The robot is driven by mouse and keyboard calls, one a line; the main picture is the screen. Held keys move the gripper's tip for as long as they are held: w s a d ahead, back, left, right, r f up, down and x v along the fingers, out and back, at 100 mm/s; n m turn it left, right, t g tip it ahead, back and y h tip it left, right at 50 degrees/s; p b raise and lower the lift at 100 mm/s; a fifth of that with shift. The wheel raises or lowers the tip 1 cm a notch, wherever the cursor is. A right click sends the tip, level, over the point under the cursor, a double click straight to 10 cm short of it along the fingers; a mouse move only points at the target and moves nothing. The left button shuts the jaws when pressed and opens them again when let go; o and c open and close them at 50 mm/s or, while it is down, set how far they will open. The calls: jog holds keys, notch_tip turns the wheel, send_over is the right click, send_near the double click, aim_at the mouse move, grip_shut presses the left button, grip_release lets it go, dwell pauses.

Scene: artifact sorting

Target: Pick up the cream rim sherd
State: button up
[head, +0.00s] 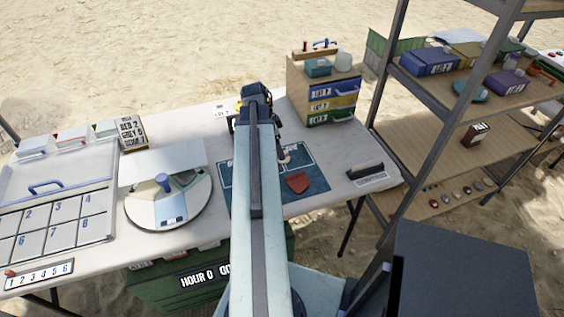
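A small cream piece (285,158) shows at the upper part of the dark blue mat (310,196), just right of my arm. It may be the cream rim sherd, but it is too small to be sure. A red sherd (297,183) lies on the mat below it. My arm reaches from the bottom of the head view over the table and bends down at its far end. My gripper (281,146) is a dark, small shape close to the cream piece and mostly hidden by the arm. I cannot tell whether its fingers touch the piece or are open.
A round turntable (140,212) and a numbered tray (106,238) stand left on the white table (200,128). A wooden drawer cabinet (297,88) is at the back right. A dark labelled block (365,171) lies near the right edge. A metal-framed shelf (440,140) stands beyond it.

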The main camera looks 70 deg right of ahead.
jog(key=b+x, duration=0.5)
jog(key=shift+s+d+f, duration=0.1)
jog(key=shift+s+f, duration=0.15)
jog(key=shift+r, duration=0.2)
jog(key=c, duration=1.4)
